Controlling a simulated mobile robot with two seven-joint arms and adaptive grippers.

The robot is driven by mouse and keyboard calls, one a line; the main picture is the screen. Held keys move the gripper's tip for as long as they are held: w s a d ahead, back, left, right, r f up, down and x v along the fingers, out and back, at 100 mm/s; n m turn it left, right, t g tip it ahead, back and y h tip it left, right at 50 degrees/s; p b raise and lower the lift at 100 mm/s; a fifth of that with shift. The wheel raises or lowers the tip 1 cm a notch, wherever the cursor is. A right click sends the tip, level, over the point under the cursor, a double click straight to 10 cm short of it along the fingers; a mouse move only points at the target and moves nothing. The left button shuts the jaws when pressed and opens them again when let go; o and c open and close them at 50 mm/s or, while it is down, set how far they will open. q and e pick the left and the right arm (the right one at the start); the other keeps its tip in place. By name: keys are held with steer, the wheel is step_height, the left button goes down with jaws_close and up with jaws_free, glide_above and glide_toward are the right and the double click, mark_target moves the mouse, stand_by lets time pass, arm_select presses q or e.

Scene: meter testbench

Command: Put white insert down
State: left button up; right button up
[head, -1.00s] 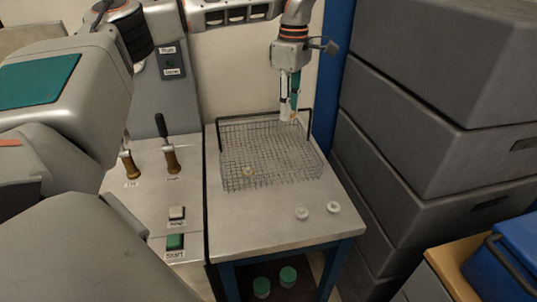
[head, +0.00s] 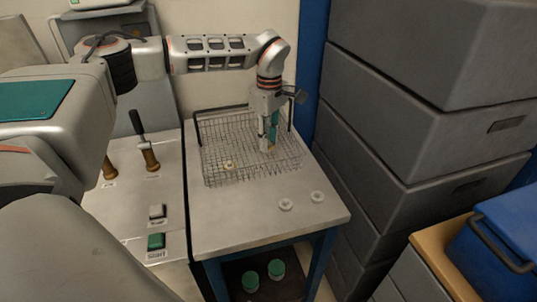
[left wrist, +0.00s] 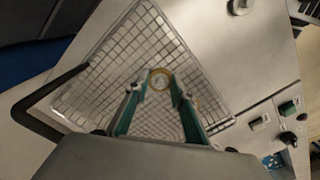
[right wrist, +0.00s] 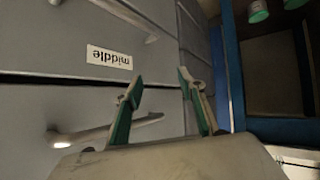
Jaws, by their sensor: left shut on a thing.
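My left gripper (head: 266,147) points down into the wire basket (head: 212,176) on the metal table. In the left wrist view, its green fingers (left wrist: 156,84) are shut on a small round white insert with a yellowish ring (left wrist: 160,77), above the basket's mesh. I cannot tell whether the insert touches the mesh. A similar insert (head: 228,165) lies in the basket's left part. Two white round inserts lie on the bare tabletop in front, one at left (head: 286,204) and one at right (head: 317,197). My right gripper (right wrist: 157,87) is open and empty in front of grey drawers.
The basket's dark handle (head: 197,128) stands up at the rear. A bench with levers and a green start button (head: 156,241) is at left. Grey stacked boxes (head: 430,120) and a blue box (head: 500,245) are at right. Green-lidded jars (head: 276,269) stand under the table.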

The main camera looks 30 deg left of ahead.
mark_target(269, 154)
arm_select(q)
steer(key=shift+f, duration=2.7)
steer(key=shift+f, duration=0.1)
steer(key=o, duration=1)
steer(key=shift+o, duration=0.2)
step_height(269, 154, up, 12)
steer(key=shift+w+r, duration=0.1)
steer(key=shift+r, duration=0.1)
